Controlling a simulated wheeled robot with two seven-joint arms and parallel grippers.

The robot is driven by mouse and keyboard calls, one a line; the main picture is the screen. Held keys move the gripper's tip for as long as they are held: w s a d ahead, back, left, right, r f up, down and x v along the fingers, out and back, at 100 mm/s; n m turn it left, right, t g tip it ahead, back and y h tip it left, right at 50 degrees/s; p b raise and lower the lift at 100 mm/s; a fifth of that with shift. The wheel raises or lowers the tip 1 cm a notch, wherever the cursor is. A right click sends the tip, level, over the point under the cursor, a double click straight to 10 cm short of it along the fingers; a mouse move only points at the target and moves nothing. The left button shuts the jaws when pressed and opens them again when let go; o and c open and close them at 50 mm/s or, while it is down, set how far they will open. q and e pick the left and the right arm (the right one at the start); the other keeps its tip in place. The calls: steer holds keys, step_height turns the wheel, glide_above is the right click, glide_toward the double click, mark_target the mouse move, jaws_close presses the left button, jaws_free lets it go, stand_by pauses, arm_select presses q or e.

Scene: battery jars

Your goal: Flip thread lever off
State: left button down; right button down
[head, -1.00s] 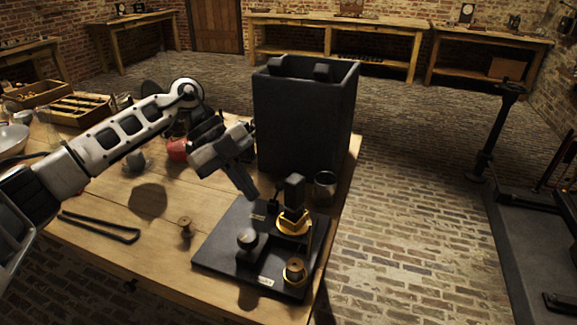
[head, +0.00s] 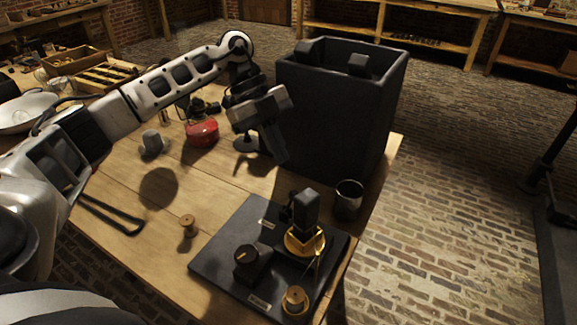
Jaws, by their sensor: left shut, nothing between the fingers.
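A black base plate (head: 222,262) lies near the table's right front edge. On it stand a black upright lever block (head: 306,209) on a brass ring (head: 304,242), a black knob (head: 250,262) and a brass spool (head: 295,300). Small light labels mark the plate; I cannot read them. Which part is the thread lever is not clear. My left gripper (head: 279,153) is shut and empty, pointing down above the table behind the plate, apart from its parts. My right gripper is not in view.
A tall black open bin (head: 335,110) stands behind the plate, close to my left gripper. A metal cup (head: 348,199) stands at the right edge. A wooden spool (head: 188,225), a red pot (head: 202,133) and a black bent bar (head: 110,214) lie to the left.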

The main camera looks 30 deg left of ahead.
arm_select(q)
glide_above(290, 202)
steer(key=d, duration=0.1)
steer(key=f, duration=0.3)
steer(key=f+p, duration=0.1)
steer(key=f, duration=0.2)
steer(key=shift+s+d+f, duration=0.1)
steer(key=shift+d+f, duration=0.1)
steer(key=shift+f, duration=0.2)
steer(key=shift+d+f, duration=0.15)
steer(key=shift+f, duration=0.2)
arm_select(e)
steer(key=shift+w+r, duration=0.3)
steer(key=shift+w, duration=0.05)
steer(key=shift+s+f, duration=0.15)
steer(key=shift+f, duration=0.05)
